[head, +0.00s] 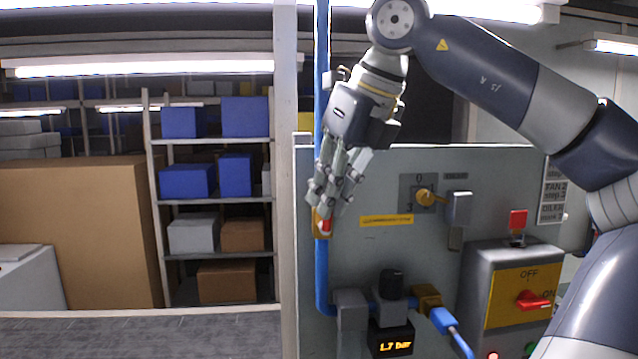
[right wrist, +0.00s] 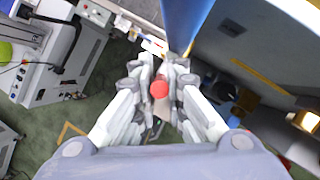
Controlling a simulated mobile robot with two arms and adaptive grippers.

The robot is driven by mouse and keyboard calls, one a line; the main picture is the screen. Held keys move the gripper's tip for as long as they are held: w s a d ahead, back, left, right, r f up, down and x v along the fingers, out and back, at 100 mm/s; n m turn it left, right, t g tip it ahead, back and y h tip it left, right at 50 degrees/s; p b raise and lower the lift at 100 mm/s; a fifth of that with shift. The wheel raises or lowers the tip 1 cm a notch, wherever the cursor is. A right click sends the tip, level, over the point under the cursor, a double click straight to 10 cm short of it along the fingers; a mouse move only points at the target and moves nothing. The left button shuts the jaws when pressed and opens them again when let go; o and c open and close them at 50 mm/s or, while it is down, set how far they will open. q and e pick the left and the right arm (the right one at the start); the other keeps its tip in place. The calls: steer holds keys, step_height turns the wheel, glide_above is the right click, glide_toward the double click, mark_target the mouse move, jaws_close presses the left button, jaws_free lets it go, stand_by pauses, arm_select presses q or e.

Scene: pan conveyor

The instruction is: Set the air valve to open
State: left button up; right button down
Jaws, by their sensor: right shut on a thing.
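The air valve (head: 317,222) sits on the vertical blue pipe (head: 321,275) at the left edge of the grey panel. It shows an orange-yellow part and a red part. My right gripper (head: 324,202) reaches down to it from above and is shut on the valve's handle, whose fingers hide most of it. In the right wrist view a red round end (right wrist: 160,90) shows between the fingers of my right gripper (right wrist: 164,68), close to the blue pipe (right wrist: 186,22). The handle's exact angle is hard to tell. My left gripper is not in view.
The panel (head: 385,255) carries a yellow selector knob (head: 426,197), a red button (head: 517,219) and a yellow box with a red OFF/ON switch (head: 533,300). A gauge (head: 393,343) reads 1.7 bar. Shelves with boxes (head: 236,175) stand behind at left.

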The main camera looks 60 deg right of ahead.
steer(key=shift+w+a+r+g+h, duration=0.1)
steer(key=shift+w+r+g+h, duration=0.1)
steer(key=shift+g+h, duration=0.1)
steer(key=shift+p, duration=0.3)
steer(key=c, duration=1.8)
jaws_free()
steer(key=shift+o, duration=0.7)
steer(key=shift+f, duration=0.1)
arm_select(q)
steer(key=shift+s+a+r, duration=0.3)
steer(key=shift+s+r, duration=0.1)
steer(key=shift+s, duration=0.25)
arm_select(e)
steer(key=v, duration=1.2)
steer(key=shift+w, duration=0.2)
